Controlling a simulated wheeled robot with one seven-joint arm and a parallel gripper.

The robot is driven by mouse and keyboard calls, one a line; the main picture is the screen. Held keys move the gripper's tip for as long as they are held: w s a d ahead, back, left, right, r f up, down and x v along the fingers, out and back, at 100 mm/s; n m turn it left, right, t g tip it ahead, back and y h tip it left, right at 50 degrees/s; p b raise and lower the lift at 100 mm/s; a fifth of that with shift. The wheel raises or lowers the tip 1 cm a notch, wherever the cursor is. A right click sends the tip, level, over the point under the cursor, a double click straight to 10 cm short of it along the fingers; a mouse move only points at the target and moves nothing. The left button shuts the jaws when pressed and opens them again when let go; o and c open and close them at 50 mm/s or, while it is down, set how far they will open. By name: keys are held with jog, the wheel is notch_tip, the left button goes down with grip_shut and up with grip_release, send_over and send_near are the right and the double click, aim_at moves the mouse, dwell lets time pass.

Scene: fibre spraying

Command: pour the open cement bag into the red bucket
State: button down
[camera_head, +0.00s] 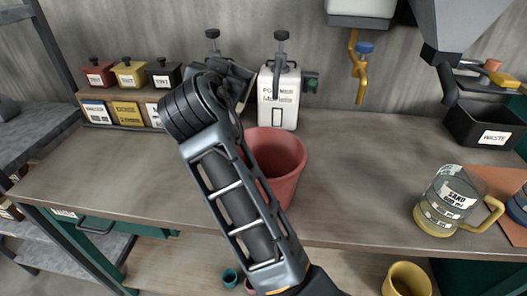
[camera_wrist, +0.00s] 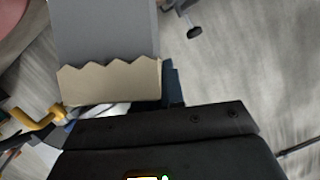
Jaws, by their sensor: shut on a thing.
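The open cement bag (camera_wrist: 108,32) is in the wrist view, a grey body with a jagged beige torn edge. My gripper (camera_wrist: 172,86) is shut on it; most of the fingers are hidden. In the head view my gripper (camera_head: 236,76) is mostly behind my arm, raised above the bench, and I cannot make out the bag there. The red bucket (camera_head: 283,150) stands upright on the bench, partly covered by my arm; my gripper is above and left of its rim. A reddish surface, probably the bucket (camera_wrist: 14,22), shows in the wrist view's top left corner.
A white canister (camera_head: 285,98) stands behind the bucket. Small lidded pots (camera_head: 130,75) and labelled boxes (camera_head: 127,110) are at the back left. A sand jug (camera_head: 447,200) and a black waste bin (camera_head: 482,128) are on the right. A yellow tap (camera_head: 360,75) hangs overhead. The bench's left front is clear.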

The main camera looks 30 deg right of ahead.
jog(key=shift+s+d+r+m+t+b, duration=0.15)
jog(key=shift+s+r+m+t+b, duration=0.1)
jog(key=shift+s+b, duration=0.2)
jog(key=shift+s+d+r+m+t+b, duration=0.15)
jog(key=shift+s+r+t+b, duration=0.1)
jog(key=shift+s+b, duration=0.15)
jog(key=shift+s+d+f+m+t+h+b, duration=0.2)
jog(key=shift+s+m+t+b, duration=0.15)
jog(key=shift+b, duration=0.6)
jog(key=shift+s+d+f+m+t+h+b, duration=0.2)
jog(key=shift+m+b, duration=0.25)
jog(key=shift+b, duration=0.5)
jog(key=shift+s+d+f+m+t+h+b, duration=0.1)
jog(key=shift+s+f+m+t+h+b, duration=0.3)
jog(key=shift+m+b, duration=1.1)
jog(key=shift+s+d+f+m+t+h+b, duration=0.15)
jog(key=shift+s+f+m+t+b, duration=0.35)
jog(key=shift+b, duration=1.75)
jog(key=shift+s+d+r+m+t+h+b, duration=0.2)
jog(key=shift+s+r+m+t+h+b, duration=0.25)
jog(key=shift+m+b, duration=0.75)
jog(key=shift+s+d+f+h+b, duration=0.1)
jog(key=shift+s+f+h+b, duration=0.15)
jog(key=shift+b, duration=0.6)
jog(key=shift+s+d+f+m+h+b, duration=0.25)
jog(key=shift+s+m+b, duration=0.25)
jog(key=shift+b, duration=0.95)
jog(key=shift+s+d+f+m+h+b, duration=0.25)
jog(key=shift+s+m+b, duration=0.2)
jog(key=shift+b, duration=0.95)
